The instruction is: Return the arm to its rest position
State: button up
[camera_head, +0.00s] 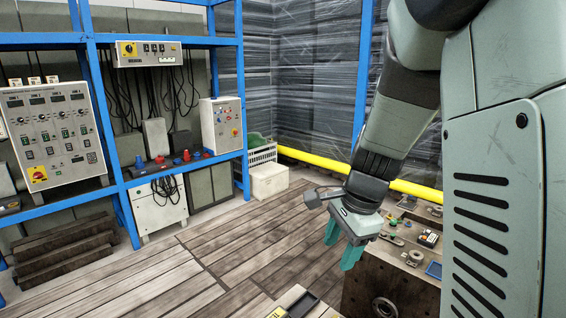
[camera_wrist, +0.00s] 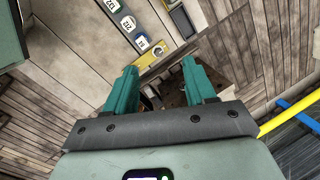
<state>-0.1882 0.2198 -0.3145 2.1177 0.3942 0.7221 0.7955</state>
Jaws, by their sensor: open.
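My gripper (camera_head: 340,248) hangs at the end of my arm, right of the middle in the head view, with its teal fingers pointing down. It is at the left edge of a dark workbench or block (camera_head: 388,285) with small parts on top. In the wrist view, my gripper (camera_wrist: 157,80) shows two teal fingers spread apart with nothing between them. Beyond the fingers lie the wooden plank floor and a dark surface with small items.
Blue shelving (camera_head: 120,205) with control panels stands at the left. A white crate (camera_head: 268,180) sits on the floor at the back. A yellow rail (camera_head: 315,160) runs along the wall. The plank floor (camera_head: 205,265) in the middle is clear.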

jog(key=s+r+n+t+h, duration=0.1)
jog(key=s+r+n+t, duration=0.1)
jog(key=s+r+n, duration=0.5)
jog(key=s+r+n+t+h, duration=0.1)
jog(key=s+r+n, duration=0.5)
jog(key=s, duration=0.7)
jog(key=shift+a+r+n+t, duration=0.15)
jog(key=shift+r+n+t, duration=0.25)
jog(key=shift+n, duration=0.2)
